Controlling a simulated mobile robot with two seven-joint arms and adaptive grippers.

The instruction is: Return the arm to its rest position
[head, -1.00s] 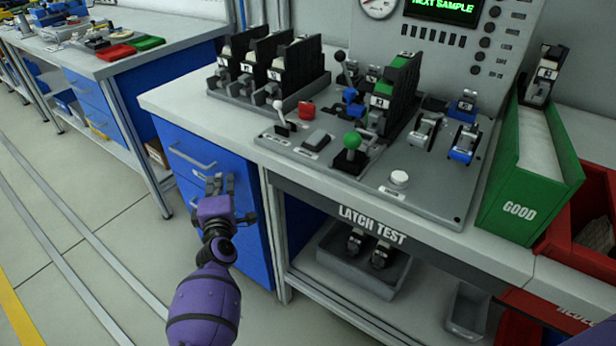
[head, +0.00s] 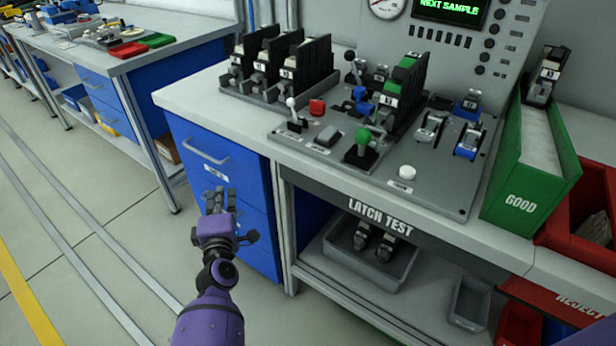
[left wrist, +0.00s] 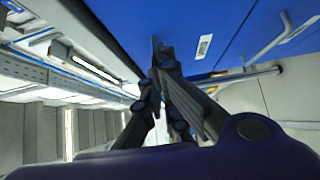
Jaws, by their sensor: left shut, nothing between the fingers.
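My left gripper (head: 219,198) is in front of the blue drawer cabinet (head: 252,238) at the left end of the latch test bench, below the height of the bench top. It is empty and its fingers are shut. In the left wrist view its fingers (left wrist: 165,60) come together, with the blue drawer front (left wrist: 195,25) close behind them. I cannot tell whether it touches the drawer front. My purple left forearm reaches up from the bottom of the head view. My right gripper is not in view.
The bench top (head: 190,97) holds a rack of latch samples (head: 275,85) and a control panel with a green-knobbed lever (head: 362,150). A green bin marked GOOD (head: 525,175) and a red reject bin (head: 575,255) stand at right. The floor (head: 100,240) at left is clear.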

